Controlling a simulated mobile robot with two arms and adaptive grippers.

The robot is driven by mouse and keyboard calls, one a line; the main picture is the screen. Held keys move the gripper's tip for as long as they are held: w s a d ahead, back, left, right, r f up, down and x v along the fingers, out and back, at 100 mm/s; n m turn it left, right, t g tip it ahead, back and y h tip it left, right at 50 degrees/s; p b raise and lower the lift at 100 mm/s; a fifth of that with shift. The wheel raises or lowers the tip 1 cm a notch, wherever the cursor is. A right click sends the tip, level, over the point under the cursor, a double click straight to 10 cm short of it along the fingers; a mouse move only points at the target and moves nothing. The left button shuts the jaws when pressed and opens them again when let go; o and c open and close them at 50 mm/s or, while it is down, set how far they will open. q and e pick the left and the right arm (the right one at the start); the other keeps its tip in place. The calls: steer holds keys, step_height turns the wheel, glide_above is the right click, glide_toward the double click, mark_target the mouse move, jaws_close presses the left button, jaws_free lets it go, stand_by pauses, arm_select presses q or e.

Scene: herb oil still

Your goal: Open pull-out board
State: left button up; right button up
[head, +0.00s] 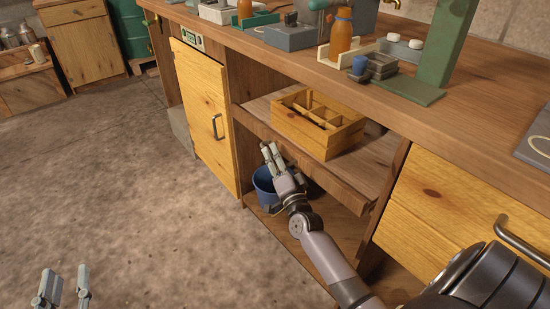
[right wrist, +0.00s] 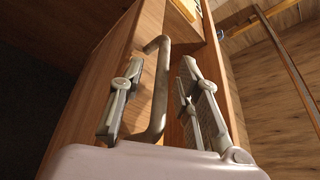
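The pull-out board (head: 376,160) is a brown wooden board in the open bay under the bench top, with a yellow divided wooden box on it. Its front edge looks about level with the cabinet front. My right gripper (head: 269,152) is at the board's front edge, its fingers apart. In the right wrist view, a grey metal bar handle (right wrist: 160,95) on a wooden face stands between the open fingers of the right gripper (right wrist: 165,90); I cannot tell whether they touch it. The handle is hidden in the head view. My left gripper (head: 64,288) is open and empty over the floor at lower left.
The divided box (head: 318,128) rests on the board. A blue bucket (head: 265,186) stands below, beside my right gripper. A yellow cabinet door (head: 203,110) is left of the bay and a yellow drawer (head: 440,205) right of it. The floor in front is clear.

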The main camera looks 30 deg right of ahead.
steer(key=shift+w, duration=0.1)
steer(key=shift+c, duration=0.3)
jaws_close()
stand_by(0.6)
